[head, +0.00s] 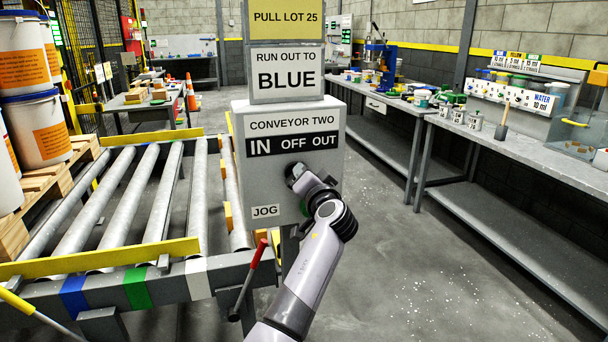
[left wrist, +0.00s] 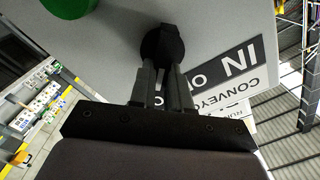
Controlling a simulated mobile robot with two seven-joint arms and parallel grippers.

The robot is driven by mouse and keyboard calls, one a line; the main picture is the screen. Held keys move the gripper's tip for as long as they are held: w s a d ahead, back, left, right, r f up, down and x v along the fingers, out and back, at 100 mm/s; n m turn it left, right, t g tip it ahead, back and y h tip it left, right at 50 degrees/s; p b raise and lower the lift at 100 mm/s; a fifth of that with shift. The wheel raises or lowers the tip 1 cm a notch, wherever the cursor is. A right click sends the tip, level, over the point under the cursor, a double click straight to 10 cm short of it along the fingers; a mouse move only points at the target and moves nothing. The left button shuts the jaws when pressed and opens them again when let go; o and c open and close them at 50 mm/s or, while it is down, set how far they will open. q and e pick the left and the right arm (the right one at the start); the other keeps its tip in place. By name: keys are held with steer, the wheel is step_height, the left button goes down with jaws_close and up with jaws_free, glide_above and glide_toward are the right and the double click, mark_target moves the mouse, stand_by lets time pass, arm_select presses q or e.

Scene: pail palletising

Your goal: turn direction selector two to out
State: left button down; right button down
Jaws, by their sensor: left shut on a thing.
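The grey control box (head: 237,170) is labelled CONVEYOR TWO, with a black strip reading IN, OFF and OUT (head: 293,143). My left gripper (head: 297,174) is at the box's front, just below the strip, and hides the selector in the head view. In the left wrist view, the black round selector knob (left wrist: 164,38) sits on the grey panel, upside down to the lettering. My left gripper (left wrist: 163,68) is shut on the knob's raised handle. I cannot tell for sure which word the handle points to. My right gripper is not in view.
A JOG label (head: 265,211) is low on the box, and a green button (left wrist: 68,8) shows in the left wrist view. A roller conveyor (head: 118,200) and a red-handled lever (head: 258,254) are to the left.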

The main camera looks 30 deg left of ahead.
arm_select(q)
steer(key=shift+r, duration=0.15)
steer(key=c, duration=1.1)
jaws_free()
steer(key=shift+w, duration=0.1)
steer(key=shift+b+v, duration=0.55)
steer(key=shift+v, duration=3.05)
